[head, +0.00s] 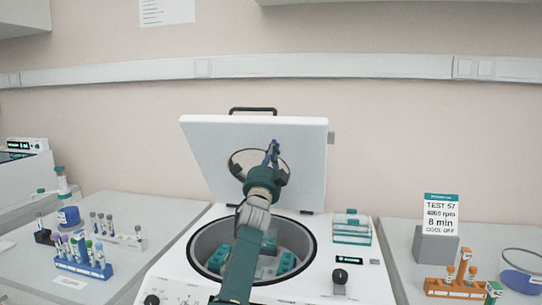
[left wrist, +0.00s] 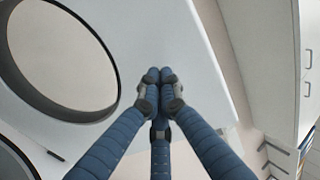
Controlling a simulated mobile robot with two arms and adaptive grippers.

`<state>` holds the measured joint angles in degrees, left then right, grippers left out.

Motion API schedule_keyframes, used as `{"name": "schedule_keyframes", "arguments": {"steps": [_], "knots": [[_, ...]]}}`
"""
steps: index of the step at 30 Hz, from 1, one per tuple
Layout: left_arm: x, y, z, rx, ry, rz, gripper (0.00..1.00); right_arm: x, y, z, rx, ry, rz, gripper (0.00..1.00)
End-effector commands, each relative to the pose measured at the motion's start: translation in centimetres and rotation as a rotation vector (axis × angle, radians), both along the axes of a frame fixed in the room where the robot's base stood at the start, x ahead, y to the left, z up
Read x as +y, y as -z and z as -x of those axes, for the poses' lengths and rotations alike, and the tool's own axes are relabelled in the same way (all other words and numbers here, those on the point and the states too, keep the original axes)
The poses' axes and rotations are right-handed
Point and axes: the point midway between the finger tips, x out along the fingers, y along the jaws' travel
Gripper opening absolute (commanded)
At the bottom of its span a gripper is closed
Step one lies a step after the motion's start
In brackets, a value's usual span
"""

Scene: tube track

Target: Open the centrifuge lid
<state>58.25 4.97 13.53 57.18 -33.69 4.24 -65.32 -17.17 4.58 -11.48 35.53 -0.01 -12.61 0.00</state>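The white centrifuge (head: 372,285) stands in the middle of the head view. Its lid (head: 208,145) is raised, standing nearly upright and leaning back, with a dark handle (head: 253,110) at the top edge. The round bowl (head: 212,236) is uncovered and teal tube holders (head: 286,262) show inside. My left gripper (head: 272,150) is in front of the lid's inner face, over its round window. In the left wrist view its fingers (left wrist: 159,74) are together and empty, close to the lid (left wrist: 180,40); I cannot tell whether they touch it. My right gripper is not in view.
A blue tube rack (head: 84,265) stands on the left bench. An orange rack (head: 455,288), a sign (head: 441,212) and a bowl of blue liquid (head: 521,280) stand on the right. A teal rack (head: 351,230) sits on the centrifuge's right side, beside the bowl.

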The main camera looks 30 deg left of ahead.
Motion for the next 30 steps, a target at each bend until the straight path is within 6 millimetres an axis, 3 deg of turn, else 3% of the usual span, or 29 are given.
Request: {"name": "schedule_keyframes", "arguments": {"steps": [3,18,30], "knots": [[-0.5,0.4,1.8,0.001,0.002,-0.001,0.0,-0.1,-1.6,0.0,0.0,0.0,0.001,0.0],[-2.0,3.2,8.2,0.001,0.002,0.001,0.0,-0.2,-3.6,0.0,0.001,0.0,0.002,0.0],[-2.2,3.5,8.7,0.0,0.002,0.001,0.0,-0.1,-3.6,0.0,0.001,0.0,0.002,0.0]]}}
